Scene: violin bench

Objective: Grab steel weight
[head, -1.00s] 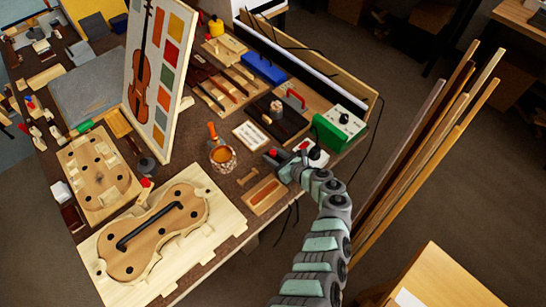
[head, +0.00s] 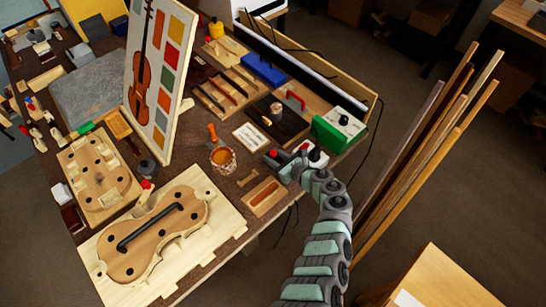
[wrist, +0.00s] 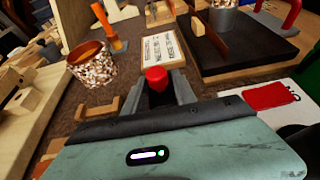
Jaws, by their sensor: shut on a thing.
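My gripper (head: 276,158) is at the right front of the bench, low near the top. In the wrist view its fingers (wrist: 160,95) are shut around a small piece with a red knob (wrist: 155,78). I take this piece as the steel weight; the red top also shows in the head view (head: 273,153). Its body below the knob is dark and mostly hidden between the fingers. It looks upright. Whether it touches the bench cannot be told.
A speckled cup (head: 222,158) and a white printed card (head: 250,136) are close by. A black board (head: 275,122) with a cylinder (head: 277,110) lies beyond. A green box (head: 338,130) stands to the right. A wooden tray (head: 265,196) lies in front.

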